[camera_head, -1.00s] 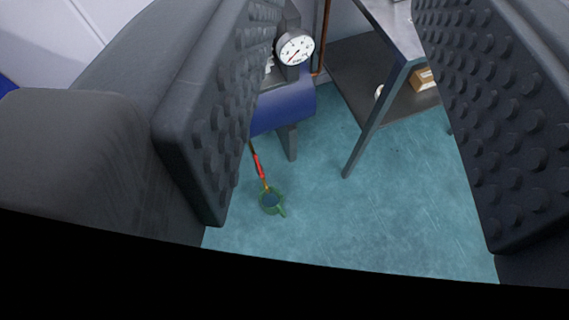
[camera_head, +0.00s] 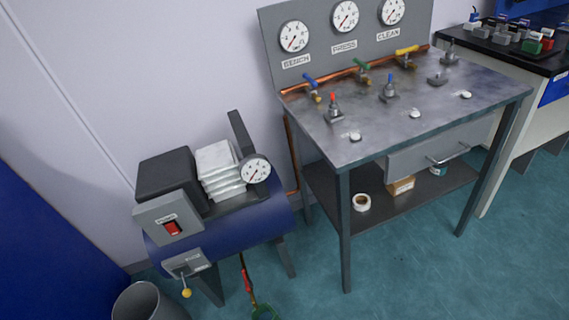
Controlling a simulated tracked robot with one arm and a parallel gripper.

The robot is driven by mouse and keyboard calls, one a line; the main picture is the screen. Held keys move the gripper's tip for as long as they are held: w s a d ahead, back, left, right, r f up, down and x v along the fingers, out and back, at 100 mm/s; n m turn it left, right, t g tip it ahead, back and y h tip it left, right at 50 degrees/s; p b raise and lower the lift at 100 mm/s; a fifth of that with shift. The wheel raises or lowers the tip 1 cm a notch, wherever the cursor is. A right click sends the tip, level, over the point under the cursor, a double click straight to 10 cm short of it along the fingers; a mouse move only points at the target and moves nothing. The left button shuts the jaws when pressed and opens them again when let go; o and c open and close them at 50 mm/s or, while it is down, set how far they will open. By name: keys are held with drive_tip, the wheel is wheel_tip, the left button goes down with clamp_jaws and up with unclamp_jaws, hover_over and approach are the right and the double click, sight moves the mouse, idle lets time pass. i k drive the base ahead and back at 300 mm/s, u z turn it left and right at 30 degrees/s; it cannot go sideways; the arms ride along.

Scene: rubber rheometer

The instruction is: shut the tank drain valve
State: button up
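The blue tank (camera_head: 235,225) stands on legs at the lower left. A thin copper pipe with a red part (camera_head: 246,281), seemingly the drain valve with its handle, hangs below the tank. The red part looks roughly in line with the pipe; its exact setting is too small to tell. A green cup (camera_head: 265,312) is under the pipe, partly cut off by the bottom edge. A grey plate on the tank's left end carries a lever with a yellow knob (camera_head: 187,293), pointing down; its label is unreadable. My gripper is not in view.
A pressure gauge (camera_head: 255,169) and a red switch (camera_head: 173,228) are on the tank unit. A grey bin (camera_head: 140,301) stands at its left front. A metal bench (camera_head: 440,97) with coloured valves stands right. The teal floor (camera_head: 410,265) in front is clear.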

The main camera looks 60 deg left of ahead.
sight(243, 271)
drive_tip(key=z, duration=0.15)
drive_tip(key=k, duration=0.9)
drive_tip(key=u, duration=1.55)
drive_tip(key=i, duration=0.5)
drive_tip(key=z, duration=0.05)
